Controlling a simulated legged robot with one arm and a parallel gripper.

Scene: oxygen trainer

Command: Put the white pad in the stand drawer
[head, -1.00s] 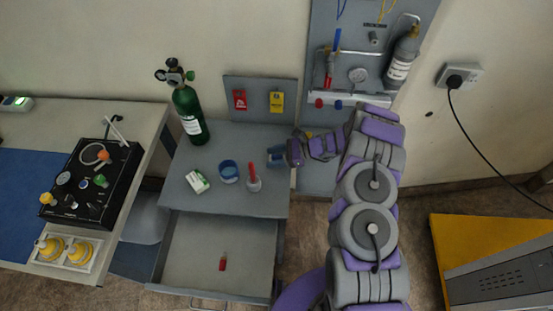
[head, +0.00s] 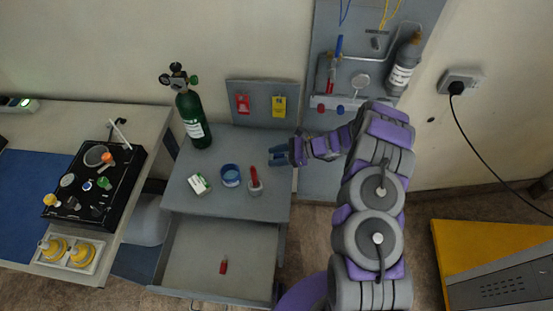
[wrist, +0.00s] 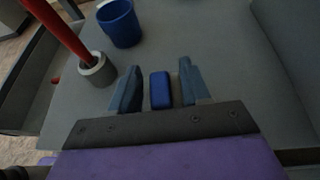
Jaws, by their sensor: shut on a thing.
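The grey stand (head: 215,202) has its drawer (head: 190,258) pulled open below the top. A small white block with a green side (head: 199,184) lies at the left of the stand top; I cannot tell if it is the white pad. My gripper (head: 278,156) is over the right part of the stand top, right of the red-handled item. In the wrist view its blue-grey fingers (wrist: 159,88) are shut on a small blue block (wrist: 160,90). No plain white pad shows between the fingers.
A blue cup (head: 230,175) and a red stick in a grey holder (head: 254,181) stand left of my gripper. A green cylinder (head: 193,118) stands at the back left. A small red item (head: 223,266) lies in the drawer, which otherwise has free room.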

